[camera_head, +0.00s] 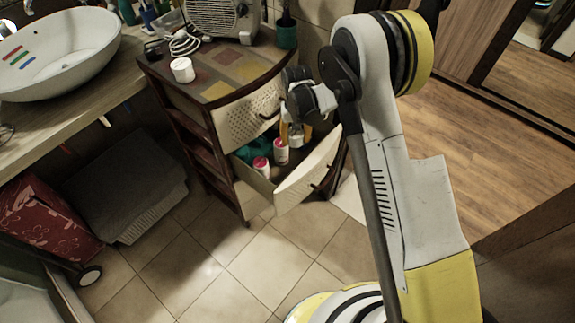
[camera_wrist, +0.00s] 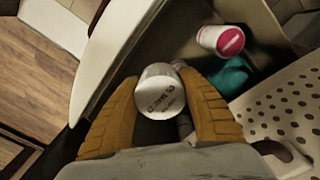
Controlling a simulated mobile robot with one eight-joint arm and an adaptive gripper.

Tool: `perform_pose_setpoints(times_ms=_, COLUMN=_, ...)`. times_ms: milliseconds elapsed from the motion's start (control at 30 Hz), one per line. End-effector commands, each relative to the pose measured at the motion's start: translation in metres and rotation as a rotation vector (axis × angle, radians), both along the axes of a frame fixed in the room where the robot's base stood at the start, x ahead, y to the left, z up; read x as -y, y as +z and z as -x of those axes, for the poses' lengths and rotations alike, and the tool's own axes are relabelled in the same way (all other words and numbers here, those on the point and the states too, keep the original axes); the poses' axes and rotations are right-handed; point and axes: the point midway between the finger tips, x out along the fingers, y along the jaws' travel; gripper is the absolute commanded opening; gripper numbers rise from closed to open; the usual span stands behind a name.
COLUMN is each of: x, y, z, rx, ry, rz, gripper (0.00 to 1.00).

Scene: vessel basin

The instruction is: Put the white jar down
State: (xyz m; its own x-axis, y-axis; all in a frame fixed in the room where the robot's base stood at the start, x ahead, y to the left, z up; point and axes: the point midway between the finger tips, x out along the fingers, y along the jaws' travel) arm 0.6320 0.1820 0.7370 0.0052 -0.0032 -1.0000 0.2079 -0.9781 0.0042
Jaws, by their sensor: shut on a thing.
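A white jar (camera_wrist: 160,92) with dark print stands out between the two orange fingers of my gripper (camera_wrist: 158,100) in the wrist view. My gripper is shut on it. In the head view my gripper (camera_head: 291,135) is low over the open drawer (camera_head: 300,182) of the dark wooden cabinet, and the fingers are partly hidden by the arm. I cannot tell from these views whether the held jar touches the drawer. A similar white jar (camera_head: 182,70) stands on the cabinet top.
White containers with pink ends (camera_head: 261,166) and teal cloth (camera_head: 232,150) are in the drawer; one container also shows in the wrist view (camera_wrist: 221,40). The cabinet top has a heater (camera_head: 222,18), a cable (camera_head: 184,43) and bare tiles.

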Motion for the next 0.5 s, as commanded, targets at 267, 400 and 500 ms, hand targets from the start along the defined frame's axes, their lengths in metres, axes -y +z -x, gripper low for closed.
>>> perform_pose_setpoints(times_ms=267, x=0.000, y=-0.082, z=0.000, rx=0.000, ry=0.000, rz=0.000, gripper=0.16)
perform_pose_setpoints(times_ms=400, x=0.000, y=-0.112, z=0.000, rx=0.000, ry=-0.001, rz=0.000, gripper=0.16)
perform_pose_setpoints(times_ms=500, x=0.000, y=-0.123, z=0.000, rx=0.000, ry=-0.001, rz=0.000, gripper=0.16)
